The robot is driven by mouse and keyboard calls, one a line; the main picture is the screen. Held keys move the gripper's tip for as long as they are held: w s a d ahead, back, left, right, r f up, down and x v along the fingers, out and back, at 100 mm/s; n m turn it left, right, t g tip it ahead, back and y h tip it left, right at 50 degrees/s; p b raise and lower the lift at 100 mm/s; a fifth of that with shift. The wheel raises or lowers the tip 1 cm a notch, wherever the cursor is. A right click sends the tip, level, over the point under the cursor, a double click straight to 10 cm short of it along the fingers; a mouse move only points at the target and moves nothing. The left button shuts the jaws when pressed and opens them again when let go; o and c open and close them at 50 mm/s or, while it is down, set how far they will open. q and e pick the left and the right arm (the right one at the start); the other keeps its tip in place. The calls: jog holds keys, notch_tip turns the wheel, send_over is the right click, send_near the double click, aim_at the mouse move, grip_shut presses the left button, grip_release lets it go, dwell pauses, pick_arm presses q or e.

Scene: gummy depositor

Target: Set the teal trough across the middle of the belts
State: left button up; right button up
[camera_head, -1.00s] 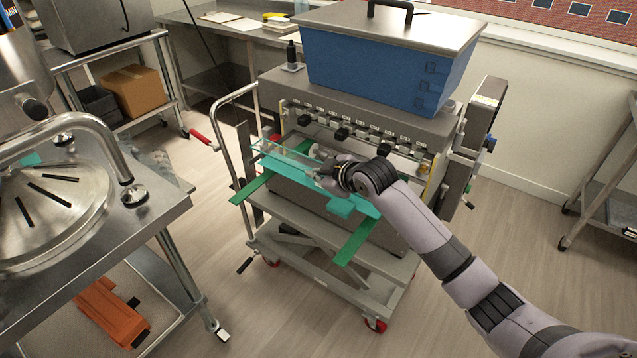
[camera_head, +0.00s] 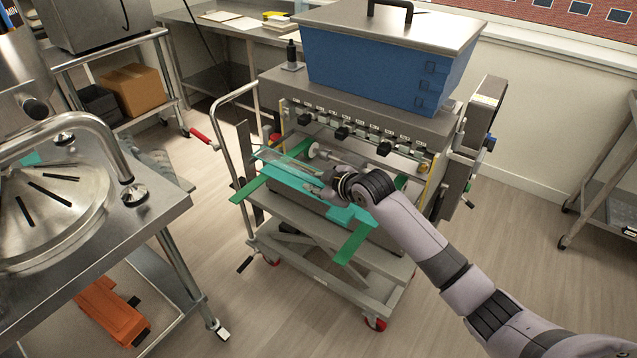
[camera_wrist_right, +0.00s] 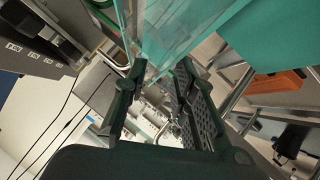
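The teal trough (camera_head: 287,184) is a long see-through tray in front of the depositor. It spans over the two green belts (camera_head: 353,243), whose front ends stick out beyond it. I cannot tell whether it touches them. My right gripper (camera_head: 327,188) is at the trough, right of its middle, shut on its wall. In the right wrist view the trough (camera_wrist_right: 165,35) comes in from the top, between the fingertips (camera_wrist_right: 158,75). My arm hides part of the trough's right end. My left gripper is out of view.
The grey depositor with a blue hopper (camera_head: 375,70) and a row of nozzles stands behind the trough, on a wheeled cart (camera_head: 300,235). A steel table (camera_head: 120,235) is at the left. A metal rack (camera_head: 605,215) is at the far right. The floor between is clear.

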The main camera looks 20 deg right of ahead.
jog(key=v, duration=1.2)
jog(key=shift+b, duration=0.3)
jog(key=shift+r, duration=0.1)
